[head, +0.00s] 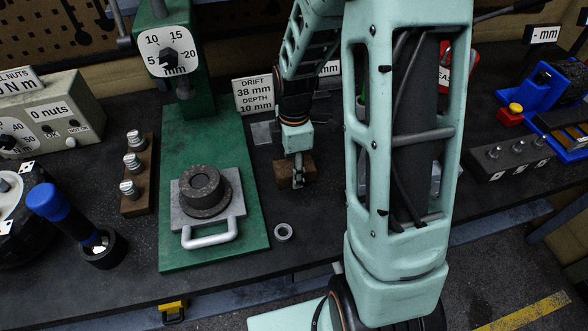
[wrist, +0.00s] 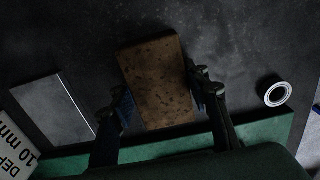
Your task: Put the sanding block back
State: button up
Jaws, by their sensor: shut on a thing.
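The sanding block is a brown, dark-speckled block (wrist: 158,70). In the wrist view it sits between the two fingers of my gripper (wrist: 160,98), one finger against each side, and my gripper is shut on it. In the head view the block (head: 311,172) shows partly behind my gripper (head: 298,177), to the right of the green press base. It is at or close above the dark bench top; I cannot tell whether it touches. No marked place for the block is clear in these frames.
A green press base (head: 177,247) carries a grey plate with a handle (head: 214,238). A small metal ring (head: 283,231) lies in front of my gripper. A grey flat plate (wrist: 52,108) and a "DRIFT 38 mm" sign (head: 254,95) are close by. My arm hides the bench to the right.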

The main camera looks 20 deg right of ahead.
jog(key=shift+f, duration=0.2)
jog(key=o, duration=1.2)
notch_tip(320, 180, up, 12)
jog(key=shift+r, duration=0.25)
jog(key=shift+w, duration=0.1)
